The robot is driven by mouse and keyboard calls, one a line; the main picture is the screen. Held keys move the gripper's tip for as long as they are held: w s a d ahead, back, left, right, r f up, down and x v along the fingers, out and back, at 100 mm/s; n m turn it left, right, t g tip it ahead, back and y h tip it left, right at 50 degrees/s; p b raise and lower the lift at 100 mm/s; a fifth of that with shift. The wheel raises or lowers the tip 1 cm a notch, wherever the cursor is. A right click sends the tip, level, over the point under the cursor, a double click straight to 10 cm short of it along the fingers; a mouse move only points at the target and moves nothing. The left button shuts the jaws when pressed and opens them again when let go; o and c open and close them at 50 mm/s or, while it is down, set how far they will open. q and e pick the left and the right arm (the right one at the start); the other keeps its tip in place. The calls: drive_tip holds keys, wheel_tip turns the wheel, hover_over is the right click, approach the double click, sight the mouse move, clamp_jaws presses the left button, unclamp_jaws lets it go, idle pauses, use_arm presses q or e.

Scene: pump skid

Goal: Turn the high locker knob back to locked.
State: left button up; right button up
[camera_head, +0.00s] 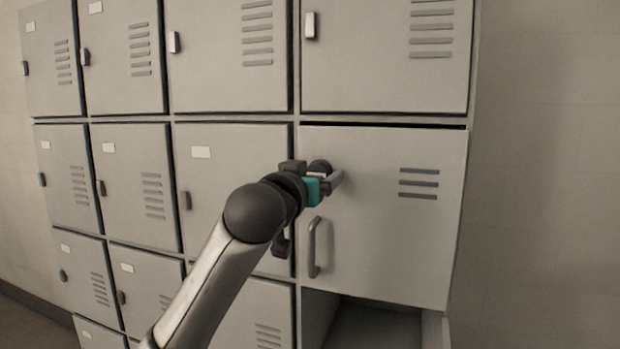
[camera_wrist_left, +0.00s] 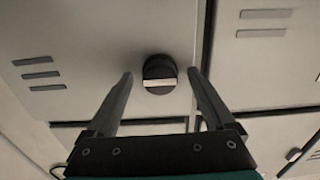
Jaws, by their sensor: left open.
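The high locker knob (camera_wrist_left: 159,74) is a round black disc with a pale bar across it, set on a grey locker door. In the head view the knob (camera_head: 320,166) shows partly behind my left gripper (camera_head: 326,182), near the door's upper left corner. In the wrist view my left gripper (camera_wrist_left: 161,80) is open, one finger on each side of the knob, with clear space between each finger and it. I cannot tell how far the fingertips are from the door. The pale bar lies about level in the wrist view. My right gripper is not in view.
The knob's door (camera_head: 390,230) has a bar handle (camera_head: 314,247) below the knob and a dark gap along its top edge. Below it is an open compartment (camera_head: 372,328). Other closed lockers with small latches stand to the left and above. Bare wall (camera_head: 550,180) is at the right.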

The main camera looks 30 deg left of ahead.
use_arm(q)
drive_tip(key=b+v, duration=1.1)
drive_tip(key=v, duration=0.4)
drive_tip(key=shift+b, duration=0.3)
drive_tip(key=shift+s+a, duration=0.1)
drive_tip(key=shift+s, duration=0.05)
idle(0.4)
